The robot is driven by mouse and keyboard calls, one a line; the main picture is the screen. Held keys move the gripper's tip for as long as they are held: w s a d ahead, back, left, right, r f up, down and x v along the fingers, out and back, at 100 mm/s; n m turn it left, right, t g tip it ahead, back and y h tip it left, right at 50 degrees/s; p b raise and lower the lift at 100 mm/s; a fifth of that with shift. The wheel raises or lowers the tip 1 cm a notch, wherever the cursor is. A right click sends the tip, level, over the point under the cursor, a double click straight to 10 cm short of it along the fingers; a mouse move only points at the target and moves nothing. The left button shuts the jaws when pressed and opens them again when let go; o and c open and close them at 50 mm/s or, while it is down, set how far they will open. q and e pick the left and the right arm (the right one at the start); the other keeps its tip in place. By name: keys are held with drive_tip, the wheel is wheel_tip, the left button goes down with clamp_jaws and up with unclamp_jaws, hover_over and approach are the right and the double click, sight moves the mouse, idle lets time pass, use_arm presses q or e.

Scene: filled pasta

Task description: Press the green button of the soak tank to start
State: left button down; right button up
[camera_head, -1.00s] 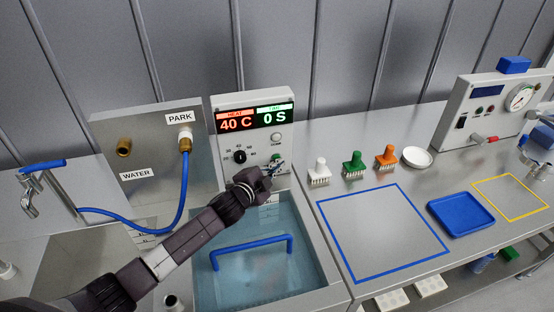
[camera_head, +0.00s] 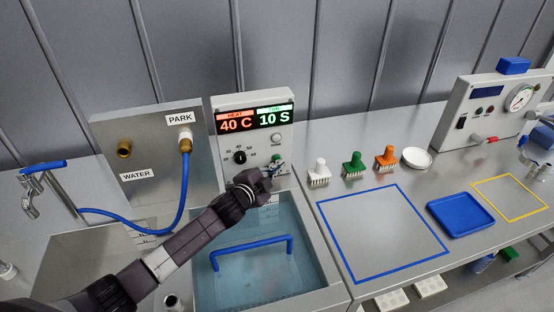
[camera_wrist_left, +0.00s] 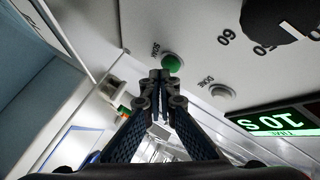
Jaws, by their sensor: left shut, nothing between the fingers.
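The soak tank's control panel (camera_head: 252,107) shows 40 C in red and 10 S in green. The green button (camera_wrist_left: 172,62) is on the panel face by the word SOAK; it also shows in the head view (camera_head: 276,158), partly behind my gripper. My left gripper (camera_head: 279,170) is shut and empty, its fingertips close in front of the panel by the green button. In the wrist view the left fingertips (camera_wrist_left: 160,76) appear just beside the button; I cannot tell whether they touch it. The tank (camera_head: 320,262) holds clear water and a blue handle (camera_head: 252,252). My right gripper is out of view.
A round light button (camera_head: 277,138) and a black dial (camera_head: 239,157) are on the same panel. White (camera_head: 319,172), green (camera_head: 354,163) and orange (camera_head: 387,156) brushes stand to the right. A blue hose (camera_head: 183,190) hangs at the left.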

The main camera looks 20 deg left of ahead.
use_arm(q)
drive_tip(key=shift+s+d, duration=0.25)
drive_tip(key=shift+s, duration=0.15)
drive_tip(key=s+d, duration=0.1)
drive_tip(key=s+d+p, duration=0.1)
drive_tip(key=s, duration=0.2)
drive_tip(key=shift+s+d+p, duration=0.1)
drive_tip(key=shift+d+p, duration=0.25)
drive_tip(key=shift+d, duration=0.05)
idle(0.6)
